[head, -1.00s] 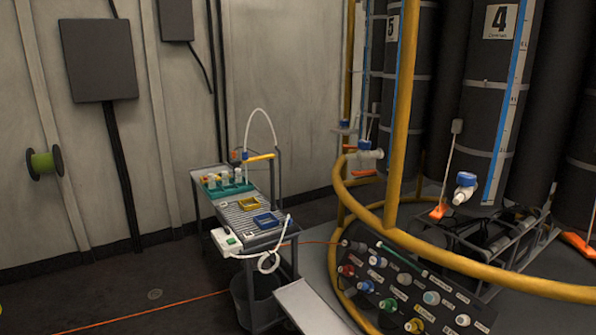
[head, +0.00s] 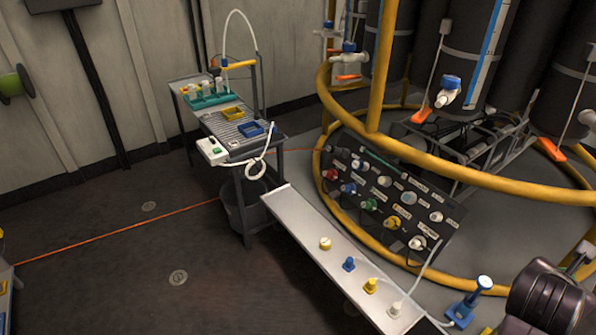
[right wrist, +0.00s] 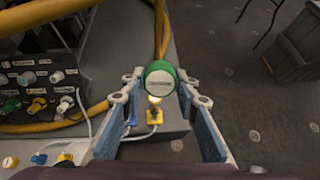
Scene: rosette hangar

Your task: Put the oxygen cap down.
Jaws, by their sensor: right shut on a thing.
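The oxygen cap appears to be the round green cap with a pale, labelled face (right wrist: 160,82) in the right wrist view. My right gripper (right wrist: 160,85) is shut on it, one finger on each side. The cap is held in front of the camera and covers part of what lies behind it. The label is too small to read. In the head view a dark part of my right arm shows at the lower right; the cap is not seen there. My left gripper is in neither current view.
A narrow light bench (head: 308,232) carries several small fittings, among them a blue one (head: 348,264) and a yellow one (head: 370,286). A labelled connector panel (head: 385,200) and a yellow rail (head: 450,172) stand beside it. A cart (head: 222,122) stands farther back. Floor at left is mostly clear.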

